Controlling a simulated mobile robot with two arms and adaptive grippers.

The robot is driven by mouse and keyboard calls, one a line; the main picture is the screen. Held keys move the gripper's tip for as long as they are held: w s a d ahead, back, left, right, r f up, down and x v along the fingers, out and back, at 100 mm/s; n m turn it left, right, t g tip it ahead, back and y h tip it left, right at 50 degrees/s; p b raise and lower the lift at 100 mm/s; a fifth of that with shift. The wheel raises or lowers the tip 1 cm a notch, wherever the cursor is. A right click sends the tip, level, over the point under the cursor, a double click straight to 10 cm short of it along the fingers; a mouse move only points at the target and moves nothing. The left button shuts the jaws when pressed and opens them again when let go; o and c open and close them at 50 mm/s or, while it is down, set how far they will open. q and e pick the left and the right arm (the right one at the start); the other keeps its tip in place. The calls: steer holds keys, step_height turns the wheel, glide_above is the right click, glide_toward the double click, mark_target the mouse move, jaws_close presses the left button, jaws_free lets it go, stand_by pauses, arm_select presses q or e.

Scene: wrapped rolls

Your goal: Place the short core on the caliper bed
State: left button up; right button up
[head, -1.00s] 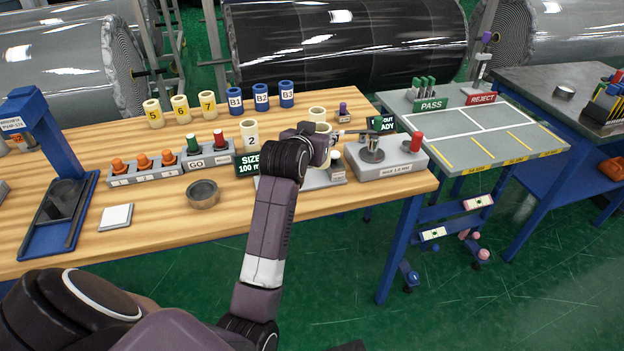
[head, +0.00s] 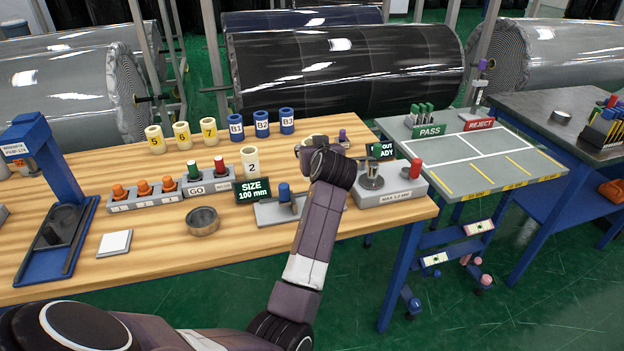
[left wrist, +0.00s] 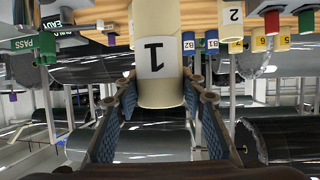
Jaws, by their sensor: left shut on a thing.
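A cream core marked 1 (left wrist: 155,60) is between the two fingers of my left gripper (left wrist: 160,105) in the left wrist view, which looks upside down. The gripper is shut on it. In the head view my own wrist hides the fingers and most of the core; a cream edge (head: 316,140) shows behind it. My right gripper is not in view.
A cream core marked 2 (head: 250,163) stands behind the sign. Cream cores 5 to 7 and blue cores B1 (head: 236,127) to B3 stand farther back. A grey MAX block (head: 392,190) is right of my wrist. A dark ring (head: 202,221) and white tile (head: 115,242) lie front left.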

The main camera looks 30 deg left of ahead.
arm_select(q)
step_height(320, 180, down, 5)
steer(key=shift+f, duration=0.1)
step_height(320, 180, down, 5)
steer(key=shift+p, duration=0.45)
steer(key=o, duration=1.2)
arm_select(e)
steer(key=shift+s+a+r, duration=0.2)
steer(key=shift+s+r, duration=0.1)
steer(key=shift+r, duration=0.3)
